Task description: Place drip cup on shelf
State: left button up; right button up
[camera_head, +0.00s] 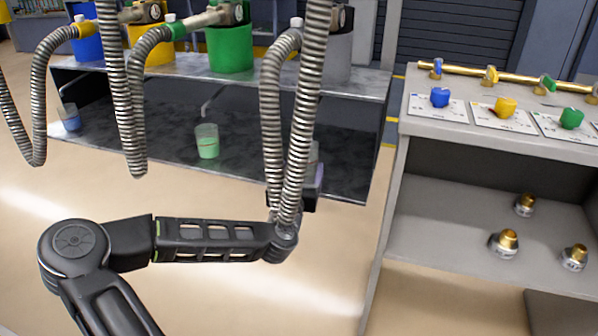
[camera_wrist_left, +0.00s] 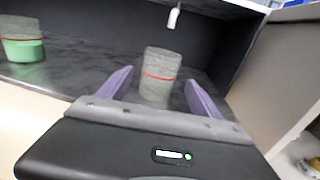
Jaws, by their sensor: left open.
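A clear drip cup (camera_wrist_left: 161,72) with a red line and greyish contents stands upright on the dark lower shelf (camera_head: 165,150). In the left wrist view it is between the two purple fingers of my left gripper (camera_wrist_left: 157,80). The fingers are spread, with gaps visible on both sides of the cup. In the head view my left gripper (camera_head: 314,180) is at the shelf's right front, partly behind hanging hoses. The cup is mostly hidden there. My right gripper is not in view.
A cup of green liquid (camera_head: 207,142) and a cup of blue liquid (camera_head: 69,118) stand further left on the shelf. Ribbed hoses (camera_head: 300,130) hang in front. A grey cabinet (camera_head: 480,225) holds several brass-topped fittings on its shelf, right of the bench.

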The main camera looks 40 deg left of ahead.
pick_arm(q)
jog(key=v, duration=0.2)
jog(key=shift+s+d, duration=0.15)
jog(key=shift+s, duration=0.1)
dwell(0.7)
